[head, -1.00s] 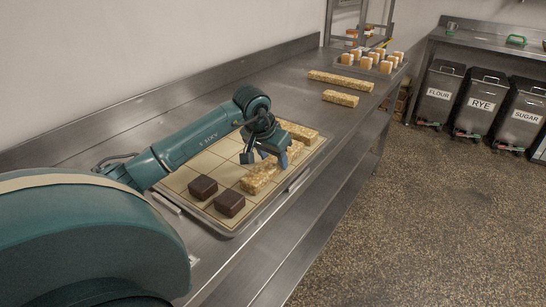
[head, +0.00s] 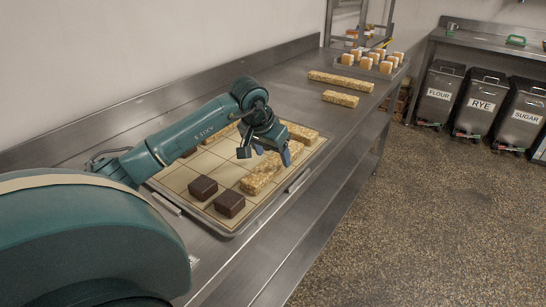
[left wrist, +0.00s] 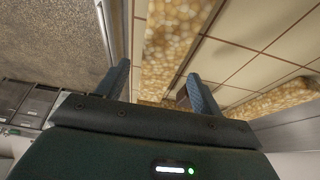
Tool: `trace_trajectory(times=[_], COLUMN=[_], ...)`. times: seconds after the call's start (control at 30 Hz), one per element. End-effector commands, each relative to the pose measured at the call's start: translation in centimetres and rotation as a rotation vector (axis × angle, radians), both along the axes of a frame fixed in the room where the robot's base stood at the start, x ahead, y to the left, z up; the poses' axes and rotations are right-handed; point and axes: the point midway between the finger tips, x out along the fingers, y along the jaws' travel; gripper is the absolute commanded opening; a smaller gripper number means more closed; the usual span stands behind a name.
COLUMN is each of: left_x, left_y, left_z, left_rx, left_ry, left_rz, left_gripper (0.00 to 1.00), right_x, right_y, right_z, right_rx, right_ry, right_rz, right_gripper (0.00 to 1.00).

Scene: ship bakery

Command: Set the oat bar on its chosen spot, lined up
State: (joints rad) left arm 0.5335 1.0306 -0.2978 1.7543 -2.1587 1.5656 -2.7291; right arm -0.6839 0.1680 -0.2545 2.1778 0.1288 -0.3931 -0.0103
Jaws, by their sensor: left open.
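A tray (head: 241,231) with a gridded light mat (head: 176,180) lies on the steel counter. An oat bar (head: 257,181) lies along the tray's right side, its far part hidden by my gripper. It also shows lengthwise between the fingers in the left wrist view (left wrist: 170,45). Another oat bar (head: 302,132) lies at the tray's far right corner. A third (head: 217,135) is partly hidden behind my arm. My left gripper (head: 265,154) is open above the first bar, and its two fingers also show in the left wrist view (left wrist: 160,70). My right gripper is out of view.
Two dark brown squares (head: 202,187) (head: 229,204) sit on the mat's near part, with another partly behind my arm. A long oat bar (head: 340,82) and a shorter one (head: 340,98) lie farther along the counter, before a tray of cakes (head: 373,66). Bare counter lies between.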

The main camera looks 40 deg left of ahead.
Motion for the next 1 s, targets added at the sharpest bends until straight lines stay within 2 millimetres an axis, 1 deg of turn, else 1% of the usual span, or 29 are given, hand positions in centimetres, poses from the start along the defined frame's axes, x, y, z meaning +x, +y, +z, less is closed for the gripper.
trace_trajectory(times=[0.03,0.2,0.4,0.5,0.6,1.0], left_x=[-0.4,-1.8,-3.2,-3.6,-3.8,-3.8], left_y=[0.1,-0.1,-0.3,-0.4,-0.4,-0.4], left_z=[1.1,4.7,7.9,8.8,9.2,9.3], left_rx=[0.005,0.005,0.003,0.001,0.001,0.0], left_ry=[-0.004,-0.004,-0.003,-0.002,-0.001,0.0], left_rz=[0.0,0.0,0.0,0.0,0.0,0.0], left_gripper=[0.67,0.67,0.67,0.67,0.67,0.67], right_x=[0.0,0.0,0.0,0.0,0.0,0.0], right_y=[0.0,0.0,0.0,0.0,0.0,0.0], right_z=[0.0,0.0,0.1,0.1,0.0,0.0], right_rx=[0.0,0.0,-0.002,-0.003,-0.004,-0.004], right_ry=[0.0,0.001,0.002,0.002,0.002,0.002], right_rz=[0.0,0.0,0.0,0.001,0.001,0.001], right_gripper=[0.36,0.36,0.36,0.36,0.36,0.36])
